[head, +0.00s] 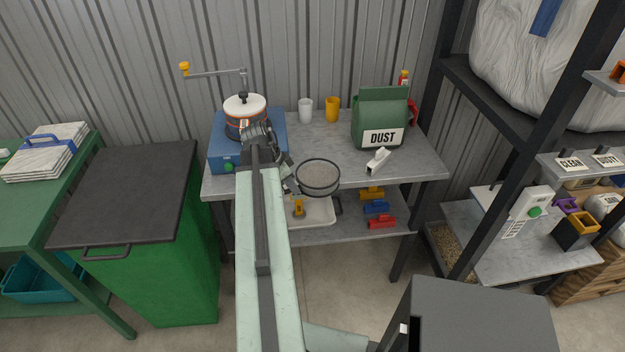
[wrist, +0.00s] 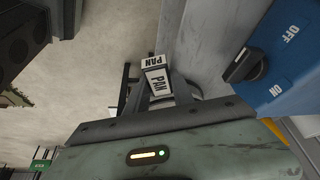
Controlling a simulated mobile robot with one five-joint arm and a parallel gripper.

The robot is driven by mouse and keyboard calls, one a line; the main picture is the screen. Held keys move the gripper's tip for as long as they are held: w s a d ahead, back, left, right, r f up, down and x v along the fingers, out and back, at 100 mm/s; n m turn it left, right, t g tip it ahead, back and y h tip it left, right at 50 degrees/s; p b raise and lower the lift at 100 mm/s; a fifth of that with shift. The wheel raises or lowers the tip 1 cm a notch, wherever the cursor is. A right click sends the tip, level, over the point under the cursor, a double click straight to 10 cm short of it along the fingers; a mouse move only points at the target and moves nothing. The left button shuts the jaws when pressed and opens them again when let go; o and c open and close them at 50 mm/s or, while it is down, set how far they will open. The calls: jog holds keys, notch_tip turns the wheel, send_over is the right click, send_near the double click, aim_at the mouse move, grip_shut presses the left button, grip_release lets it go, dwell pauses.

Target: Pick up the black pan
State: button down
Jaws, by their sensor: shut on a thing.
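The black pan (head: 318,178) is round with a dark rim and a grey inside. In the head view it is at the front edge of the grey table, just right of my gripper (head: 290,184). In the wrist view a block with white PAN labels (wrist: 157,82) sits at my gripper (wrist: 165,98), which is shut on it. The pan's round body is mostly hidden there. I cannot tell whether the pan touches the table edge.
A blue unit (head: 219,152) with a lidded pot (head: 245,115) stands left of the pan; its knob (wrist: 246,66) is close in the wrist view. A green DUST bag (head: 379,118), cups and a white scoop (head: 378,160) are on the table. A lower shelf (head: 350,228) holds several items.

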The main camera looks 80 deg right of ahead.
notch_tip(320, 180, up, 10)
jog(key=p, duration=1)
